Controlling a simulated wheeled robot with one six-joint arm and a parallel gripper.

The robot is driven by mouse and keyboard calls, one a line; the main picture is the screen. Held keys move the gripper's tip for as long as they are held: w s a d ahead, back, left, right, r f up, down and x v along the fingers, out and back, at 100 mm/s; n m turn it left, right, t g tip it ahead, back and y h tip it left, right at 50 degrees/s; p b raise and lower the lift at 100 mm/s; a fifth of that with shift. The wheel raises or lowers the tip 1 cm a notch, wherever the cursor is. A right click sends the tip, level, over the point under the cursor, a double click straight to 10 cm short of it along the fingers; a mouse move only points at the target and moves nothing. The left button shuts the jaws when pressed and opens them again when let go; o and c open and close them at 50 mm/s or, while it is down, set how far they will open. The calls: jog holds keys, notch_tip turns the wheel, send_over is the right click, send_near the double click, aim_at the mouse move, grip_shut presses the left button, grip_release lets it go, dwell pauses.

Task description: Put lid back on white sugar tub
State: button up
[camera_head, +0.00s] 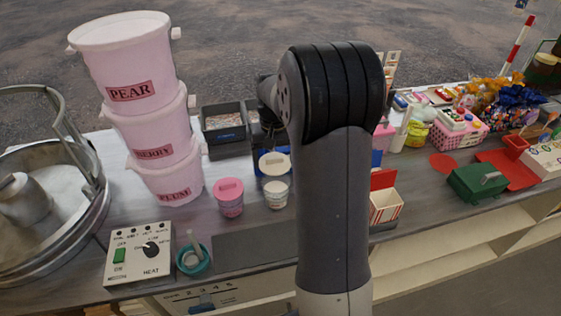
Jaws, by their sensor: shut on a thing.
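The white sugar tub (276,198) stands upright on the counter, left of my arm. Its cream-white lid (273,164) is level just above the tub's top; I cannot tell whether the two touch. My gripper (268,143) is the dark shape above the lid, shut on the lid. Its fingertips are small and dark, and my forearm partly hides the wrist. A pink tub (231,207) with a pink lid stands close on the left of the white tub.
Stacked pink buckets (150,130) stand to the left, behind a heat control box (140,262) and a teal ring-shaped holder (193,260). A dark bin (225,138) is behind the tubs. A red-striped carton (385,205) stands right of my arm. The counter's front edge is near.

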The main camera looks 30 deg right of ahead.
jog(key=shift+d+f, duration=0.1)
jog(key=shift+d, duration=0.1)
notch_tip(320, 180, down, 4)
jog(key=b, duration=0.3)
jog(key=shift+f+b, duration=0.1)
jog(key=shift+b, duration=0.3)
jog(key=shift+f+b, duration=0.55)
jog(key=shift+f, duration=0.45)
jog(key=shift+f, duration=0.15)
dwell(1.5)
jog(key=o, duration=0.9)
jog(key=shift+p, duration=0.35)
jog(key=shift+r+p, duration=2.75)
jog(key=shift+r, duration=0.85)
